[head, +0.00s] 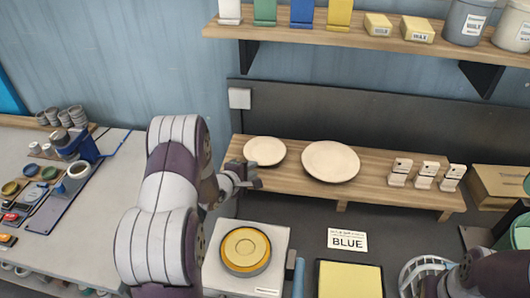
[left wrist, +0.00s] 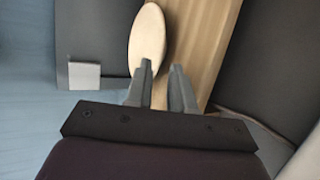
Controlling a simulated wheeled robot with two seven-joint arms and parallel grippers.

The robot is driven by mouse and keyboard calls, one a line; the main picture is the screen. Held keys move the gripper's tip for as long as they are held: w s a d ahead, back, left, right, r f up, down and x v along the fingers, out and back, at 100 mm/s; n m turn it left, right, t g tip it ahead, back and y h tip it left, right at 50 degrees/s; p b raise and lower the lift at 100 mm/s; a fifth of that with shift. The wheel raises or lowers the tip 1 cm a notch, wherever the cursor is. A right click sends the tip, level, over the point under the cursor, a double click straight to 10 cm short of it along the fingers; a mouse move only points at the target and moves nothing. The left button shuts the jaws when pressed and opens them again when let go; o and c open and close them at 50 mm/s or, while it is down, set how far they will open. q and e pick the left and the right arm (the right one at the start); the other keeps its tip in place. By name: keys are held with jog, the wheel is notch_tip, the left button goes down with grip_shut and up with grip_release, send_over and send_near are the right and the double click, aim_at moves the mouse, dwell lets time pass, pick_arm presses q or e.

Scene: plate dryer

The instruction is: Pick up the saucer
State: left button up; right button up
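The saucer (head: 264,151), a small round cream dish, lies on the left part of the wooden shelf (head: 290,182). A larger cream plate (head: 331,161) lies to its right. My left gripper (head: 253,176) is just in front of the saucer, at the shelf's left end. In the left wrist view the saucer (left wrist: 147,38) lies beyond the fingertips, mostly left of the gap between them. My left gripper (left wrist: 161,68) is open and empty there; the left fingertip overlaps the saucer's near edge in the picture, and contact cannot be told. Part of my right arm shows at the lower right, its gripper out of view.
Below are a yellow round pad on a white device (head: 275,284), a BLUE sign (head: 347,240) and a yellow panel (head: 349,281). An upper shelf (head: 300,33) holds wax boxes and tins.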

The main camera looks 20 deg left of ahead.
pick_arm(q)
jog(key=p, duration=0.2)
send_near(265, 153)
jog(key=shift+w+d+f, duration=0.3)
jog(key=shift+d+f, duration=0.2)
jog(key=shift+f, duration=0.1)
jog(key=shift+w+d+f, duration=0.3)
jog(key=shift+d+f, duration=0.2)
jog(key=shift+f, duration=0.1)
jog(key=shift+w+f+b, duration=0.3)
jog(key=shift+w, duration=0.1)
jog(key=shift+s+r, duration=0.1)
grip_shut()
jog(key=shift+r, duration=0.1)
